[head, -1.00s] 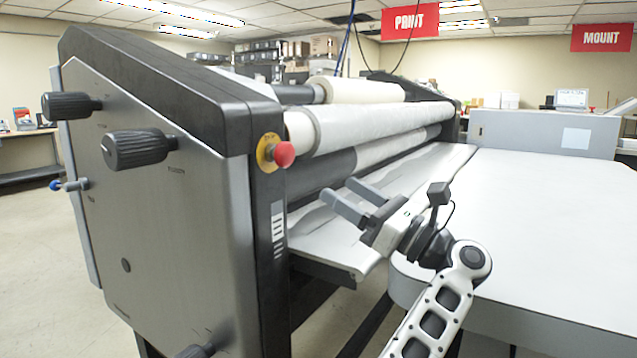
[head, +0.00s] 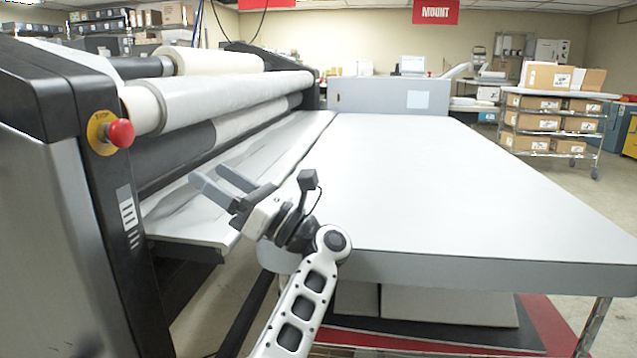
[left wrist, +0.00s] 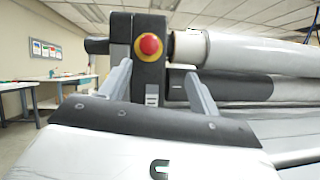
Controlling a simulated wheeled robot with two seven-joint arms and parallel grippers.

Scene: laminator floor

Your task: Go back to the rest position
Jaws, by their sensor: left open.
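My left gripper (head: 222,184) is open and empty in the head view. It is held over the laminator's feed shelf (head: 185,215), in front of the rollers, with its fingers pointing to the left. In the left wrist view its two fingers (left wrist: 158,85) stand apart with nothing between them. The laminator (head: 60,200) fills the left side of the head view. Its red stop button (head: 121,133) is on the end frame, and it also shows in the left wrist view (left wrist: 149,45) beyond the fingers. My right gripper is not in view.
A large white table (head: 430,185) adjoins the feed shelf on the right. A cart with cardboard boxes (head: 550,122) stands at the back right. White film rollers (head: 225,98) run along the laminator. Open floor shows right of the table.

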